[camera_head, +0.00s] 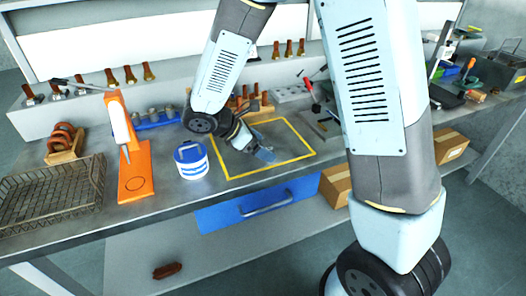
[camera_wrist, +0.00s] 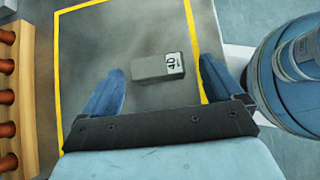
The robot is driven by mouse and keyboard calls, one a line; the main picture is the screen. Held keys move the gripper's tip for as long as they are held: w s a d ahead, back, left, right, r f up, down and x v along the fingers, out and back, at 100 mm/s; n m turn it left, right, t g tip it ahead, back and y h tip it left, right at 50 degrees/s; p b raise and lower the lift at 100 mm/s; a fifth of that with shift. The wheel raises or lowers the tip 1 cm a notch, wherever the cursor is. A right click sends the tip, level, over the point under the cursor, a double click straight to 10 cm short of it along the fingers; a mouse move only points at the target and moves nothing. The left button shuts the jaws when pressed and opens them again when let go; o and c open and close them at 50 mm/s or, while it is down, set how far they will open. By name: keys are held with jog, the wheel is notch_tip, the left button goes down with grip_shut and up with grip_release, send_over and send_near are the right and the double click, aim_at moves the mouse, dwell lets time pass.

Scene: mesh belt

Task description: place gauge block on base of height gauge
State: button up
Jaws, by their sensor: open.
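The gauge block (camera_wrist: 150,68) is a small dark grey block with a white end label reading 40. It lies on the grey bench inside a yellow outlined square, between and just beyond my fingertips in the wrist view. My gripper (camera_wrist: 160,80) is open, with a blue finger on either side of the block and none seen touching it. In the head view my gripper (camera_head: 264,154) points down into the yellow square; the block cannot be made out there. A slim upright tool with a dark base at the right of the bench looks like the height gauge (camera_head: 438,56).
A blue-and-white tin (camera_head: 191,160) stands left of the yellow square (camera_head: 230,178). Farther left are an orange stand (camera_head: 137,172) and a wire basket (camera_head: 50,196). A rack of brown-handled tools (camera_wrist: 8,100) is close left in the wrist view. My arm hides some bench.

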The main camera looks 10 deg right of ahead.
jog(key=shift+x, duration=1.2)
jog(key=c, duration=1.6)
jog(key=shift+o, duration=0.2)
jog(key=shift+r, duration=0.5)
notch_tip(320, 180, up, 3)
jog(key=shift+f, duration=0.25)
jog(key=s+a+r, duration=0.2)
jog(key=s+r, duration=0.2)
jog(key=s, duration=0.2)
jog(key=s+a+r, duration=0.2)
jog(key=s+r, duration=0.3)
jog(key=s, duration=0.2)
jog(key=shift+a+r, duration=0.3)
jog(key=shift+a, duration=0.05)
